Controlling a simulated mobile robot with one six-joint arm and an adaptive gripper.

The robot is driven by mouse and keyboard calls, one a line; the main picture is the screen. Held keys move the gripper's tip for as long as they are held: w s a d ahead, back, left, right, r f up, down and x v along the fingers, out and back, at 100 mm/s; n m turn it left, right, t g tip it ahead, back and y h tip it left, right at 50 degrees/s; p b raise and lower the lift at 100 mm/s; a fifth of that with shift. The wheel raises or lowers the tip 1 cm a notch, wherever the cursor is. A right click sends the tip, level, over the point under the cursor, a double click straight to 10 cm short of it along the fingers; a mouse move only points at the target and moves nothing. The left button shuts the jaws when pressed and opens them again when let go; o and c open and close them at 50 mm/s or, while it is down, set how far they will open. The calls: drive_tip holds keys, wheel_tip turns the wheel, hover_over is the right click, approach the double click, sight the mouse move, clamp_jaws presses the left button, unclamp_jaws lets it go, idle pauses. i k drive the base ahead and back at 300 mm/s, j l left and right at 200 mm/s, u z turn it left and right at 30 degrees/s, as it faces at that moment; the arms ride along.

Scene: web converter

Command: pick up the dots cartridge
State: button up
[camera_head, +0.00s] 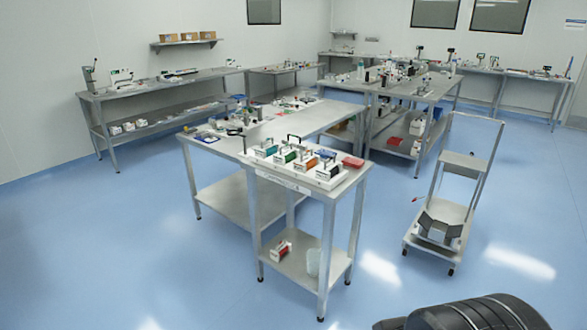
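Several cartridge-like blocks with dark upright handles stand in a row on a white holder (300,178) on the nearest steel table. They include a teal block (266,151), a green block (285,156), an orange block (304,163) and a dark block (328,170). They are too small here to make out any dots marking, so I cannot tell which is the dots cartridge. My gripper is not in view, and nothing is seen touching the blocks.
A wheeled cart (438,228) stands to the right. Blue floor (170,260) is open in front and left.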

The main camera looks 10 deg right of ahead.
sight(291, 153)
drive_tip(key=i+j, duration=0.2)
drive_tip(key=i, duration=0.6)
drive_tip(key=i+j+u, duration=0.1)
drive_tip(key=i, duration=0.7)
drive_tip(key=i+j, duration=0.25)
drive_tip(key=i, duration=0.55)
drive_tip(key=i+j, duration=0.1)
drive_tip(key=i, duration=0.7)
drive_tip(key=j+u, duration=0.05)
